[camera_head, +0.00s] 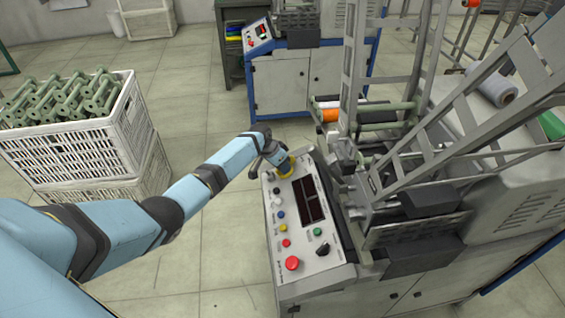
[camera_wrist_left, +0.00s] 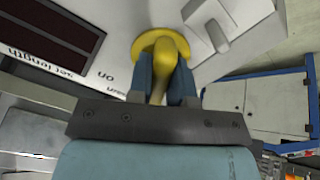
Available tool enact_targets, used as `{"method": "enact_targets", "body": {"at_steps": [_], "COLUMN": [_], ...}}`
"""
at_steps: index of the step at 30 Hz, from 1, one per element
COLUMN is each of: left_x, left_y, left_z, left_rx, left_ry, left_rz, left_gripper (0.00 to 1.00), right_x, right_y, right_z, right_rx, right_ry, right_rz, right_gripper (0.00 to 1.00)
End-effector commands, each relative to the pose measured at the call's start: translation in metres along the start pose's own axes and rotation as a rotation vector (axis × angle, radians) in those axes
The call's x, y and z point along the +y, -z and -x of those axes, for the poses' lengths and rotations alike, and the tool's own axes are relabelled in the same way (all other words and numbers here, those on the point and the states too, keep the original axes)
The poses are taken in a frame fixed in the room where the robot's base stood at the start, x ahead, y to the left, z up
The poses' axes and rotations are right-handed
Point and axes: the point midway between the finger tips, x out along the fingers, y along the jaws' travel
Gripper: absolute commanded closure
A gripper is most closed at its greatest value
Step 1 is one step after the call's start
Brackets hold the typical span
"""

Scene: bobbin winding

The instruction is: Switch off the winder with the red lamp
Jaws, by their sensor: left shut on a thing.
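The near winder's sloped control panel (camera_head: 306,250) is at the centre right of the head view. At its far end is a yellow rotary switch (camera_head: 285,168), partly hidden by my left gripper (camera_head: 276,157). In the left wrist view, the two blue fingers of the left gripper (camera_wrist_left: 161,82) are shut on the yellow switch handle (camera_wrist_left: 160,57), one on each side. "On" is printed beside it. The panel also carries a red mushroom button (camera_head: 292,263), a small red round part (camera_head: 286,243) and a green one (camera_head: 317,232); I cannot tell which are lit. My right gripper is out of view.
A grey-white switch (camera_wrist_left: 213,36) sits close beside the yellow one. The near winder's metal frame (camera_head: 440,150) rises right of the panel. A second winder (camera_head: 285,80) stands behind. White crates (camera_head: 75,155) with green bobbins (camera_head: 60,98) stand left. The floor between is clear.

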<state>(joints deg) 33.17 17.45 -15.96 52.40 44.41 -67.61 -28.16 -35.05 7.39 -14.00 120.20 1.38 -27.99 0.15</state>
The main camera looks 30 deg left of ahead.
Motion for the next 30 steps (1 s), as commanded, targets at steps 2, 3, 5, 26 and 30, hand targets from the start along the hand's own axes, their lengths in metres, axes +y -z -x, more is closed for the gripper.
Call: {"method": "enact_targets", "body": {"at_steps": [2, 3, 5, 26, 30], "left_x": [0.0011, 0.0010, 0.0009, 0.0002, 0.0000], "left_y": [0.0012, 0.0011, 0.0011, 0.0005, 0.0006], "left_z": [0.0008, 0.0006, 0.0003, 0.0000, 0.0017], "left_rx": [0.002, 0.001, 0.002, 0.001, 0.001], "left_ry": [-0.001, -0.001, -0.001, 0.000, 0.001], "left_rz": [0.015, 0.022, 0.029, 0.036, 0.036], "left_gripper": [1.00, 1.00, 1.00, 0.55, 0.55], "right_x": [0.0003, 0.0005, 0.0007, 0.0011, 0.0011], "right_y": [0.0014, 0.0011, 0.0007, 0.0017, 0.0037], "right_z": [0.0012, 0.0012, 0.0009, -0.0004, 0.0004], "right_rx": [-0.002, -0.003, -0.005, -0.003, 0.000], "right_ry": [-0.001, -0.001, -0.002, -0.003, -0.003], "right_rz": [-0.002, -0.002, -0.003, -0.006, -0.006], "right_gripper": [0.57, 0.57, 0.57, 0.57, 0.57]}}
